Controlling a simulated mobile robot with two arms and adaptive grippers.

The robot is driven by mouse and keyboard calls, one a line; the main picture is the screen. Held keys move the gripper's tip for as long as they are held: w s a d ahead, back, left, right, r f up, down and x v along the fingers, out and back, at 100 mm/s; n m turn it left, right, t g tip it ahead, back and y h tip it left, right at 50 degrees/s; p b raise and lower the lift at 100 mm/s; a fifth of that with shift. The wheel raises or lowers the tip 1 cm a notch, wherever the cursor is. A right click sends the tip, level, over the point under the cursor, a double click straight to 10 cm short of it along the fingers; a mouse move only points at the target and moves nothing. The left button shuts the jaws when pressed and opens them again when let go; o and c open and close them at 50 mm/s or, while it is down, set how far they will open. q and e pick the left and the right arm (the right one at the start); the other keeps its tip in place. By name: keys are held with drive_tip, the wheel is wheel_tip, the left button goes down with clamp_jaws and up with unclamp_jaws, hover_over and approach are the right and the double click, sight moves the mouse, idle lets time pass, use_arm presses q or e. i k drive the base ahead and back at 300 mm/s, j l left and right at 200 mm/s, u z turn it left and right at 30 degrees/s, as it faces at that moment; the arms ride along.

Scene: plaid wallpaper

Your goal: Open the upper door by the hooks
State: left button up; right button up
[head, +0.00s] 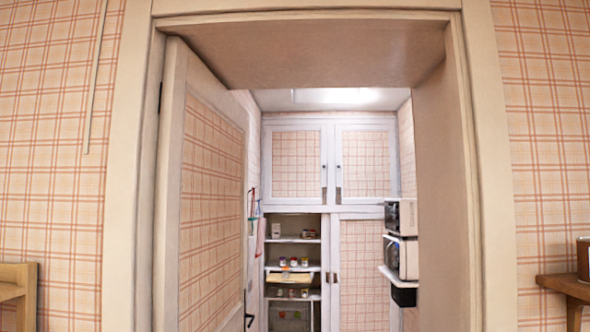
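Through an open doorway I see a white cupboard with two upper doors. The left upper door (297,163) has a plaid panel and looks shut. The right upper door (364,162) looks the same and is also shut. Small dark knobs and metal handles sit near where the two doors meet. At the left wall, beside the cupboard, red and blue items (253,215) hang; the hooks themselves are too small to make out. Neither of my grippers shows in the head view.
The room door (208,200) stands open inward at the left of the doorway. Below, cupboard shelves (292,268) hold jars, beside a shut lower door (362,270). Microwave-like appliances (402,257) jut out at right. Wooden shelves (18,282) (566,286) flank the doorway outside.

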sight(296, 156)
drive_tip(key=i, duration=2.65)
drive_tip(key=i+l, duration=0.15)
drive_tip(key=i, duration=2.5)
